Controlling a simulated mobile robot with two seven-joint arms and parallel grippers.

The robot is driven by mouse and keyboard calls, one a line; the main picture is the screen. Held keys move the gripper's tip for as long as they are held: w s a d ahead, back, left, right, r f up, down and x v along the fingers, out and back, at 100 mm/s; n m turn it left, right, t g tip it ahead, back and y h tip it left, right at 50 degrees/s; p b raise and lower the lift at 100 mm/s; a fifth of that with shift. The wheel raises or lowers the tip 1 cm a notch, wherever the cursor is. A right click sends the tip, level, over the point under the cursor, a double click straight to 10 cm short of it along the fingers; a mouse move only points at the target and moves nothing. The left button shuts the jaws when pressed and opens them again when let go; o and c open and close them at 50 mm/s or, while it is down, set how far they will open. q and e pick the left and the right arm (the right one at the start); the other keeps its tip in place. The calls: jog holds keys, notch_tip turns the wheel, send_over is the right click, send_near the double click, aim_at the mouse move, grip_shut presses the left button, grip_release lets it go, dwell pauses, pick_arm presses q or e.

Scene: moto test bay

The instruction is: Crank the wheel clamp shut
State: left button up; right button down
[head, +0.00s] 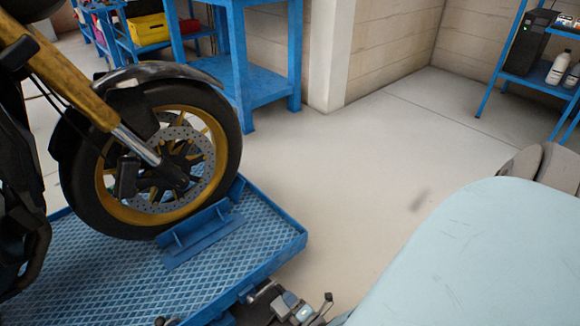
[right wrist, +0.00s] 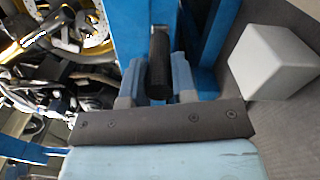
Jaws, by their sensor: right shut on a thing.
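The blue wheel clamp (head: 200,235) stands on the blue lift platform (head: 110,265), beside the foot of the motorcycle's front wheel (head: 222,140). I cannot tell how tightly it presses the tyre. My right gripper (head: 288,302) is low at the platform's near right edge in the head view. In the right wrist view its two grey-blue fingers (right wrist: 157,85) are shut on the black crank handle (right wrist: 160,55), which stands between them. The rest of the crank is mostly hidden. My left gripper is not in view.
A blue workbench (head: 255,85) with a yellow bin (head: 148,30) stands behind the wheel. A blue shelf (head: 500,60) with bottles is at the far right. The floor between is clear. A pale grey block (right wrist: 275,62) shows right of the handle.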

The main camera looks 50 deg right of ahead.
jog(key=shift+w+a, duration=0.1)
jog(key=shift+a, duration=0.2)
jog(key=c, duration=1)
grip_release()
jog(key=shift+f, duration=0.15)
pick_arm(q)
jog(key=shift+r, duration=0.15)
pick_arm(e)
jog(key=shift+o, duration=0.4)
jog(key=shift+d, duration=0.1)
